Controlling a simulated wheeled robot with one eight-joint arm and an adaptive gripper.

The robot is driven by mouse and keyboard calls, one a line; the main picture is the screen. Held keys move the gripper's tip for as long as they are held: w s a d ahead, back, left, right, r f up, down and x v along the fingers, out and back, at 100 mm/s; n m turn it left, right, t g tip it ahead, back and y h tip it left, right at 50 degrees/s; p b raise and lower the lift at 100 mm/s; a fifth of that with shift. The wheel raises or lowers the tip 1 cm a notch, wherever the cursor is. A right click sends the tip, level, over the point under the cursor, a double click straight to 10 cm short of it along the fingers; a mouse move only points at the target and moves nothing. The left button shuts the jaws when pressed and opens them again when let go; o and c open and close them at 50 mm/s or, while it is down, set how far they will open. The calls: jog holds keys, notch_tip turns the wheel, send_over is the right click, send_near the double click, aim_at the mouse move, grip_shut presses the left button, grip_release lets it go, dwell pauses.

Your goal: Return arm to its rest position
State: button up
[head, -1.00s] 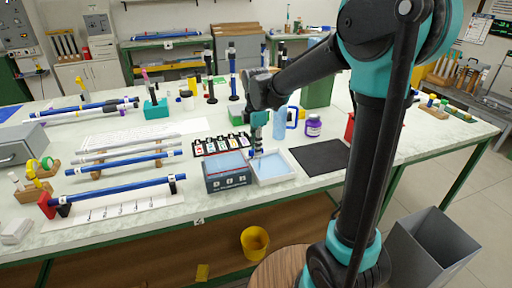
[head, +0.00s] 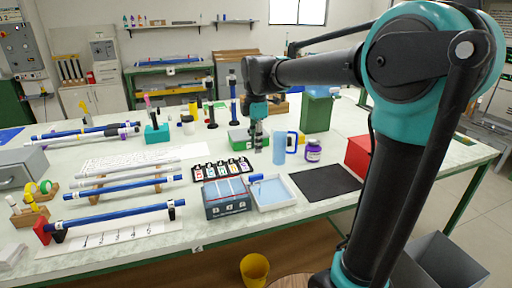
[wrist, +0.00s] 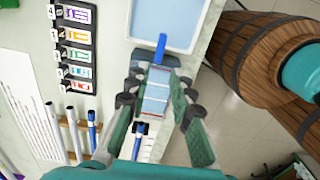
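My gripper (head: 258,148) is in the air above the table, behind the white tray (head: 292,203) as seen from the head. In the wrist view its two fingers (wrist: 155,85) stand apart, with nothing visibly held between them. Below and between them shows a grey box (wrist: 154,105) with light compartments. The box also shows in the head view (head: 226,208), left of the tray. A short blue piece (head: 256,178) lies at the tray's left edge, and it also shows in the wrist view (wrist: 161,48). My arm reaches in from the right.
Blue rods rest on stands at the left, such as the front one (head: 115,216). A card rack (head: 222,170), a blue jug (head: 280,148), a purple jar (head: 313,150) and a green box (head: 318,110) stand around the gripper. A black mat (head: 326,182) lies to the right. Air above the table is mostly clear.

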jog(key=shift+f, duration=0.1)
jog(key=s+d+f+m+t, duration=0.4)
jog(key=s+d+f+m, duration=1.3)
jog(key=f+m, duration=0.4)
jog(key=shift+s+d+m, duration=0.35)
jog(key=shift+d+m, duration=0.05)
jog(key=shift+d, duration=0.4)
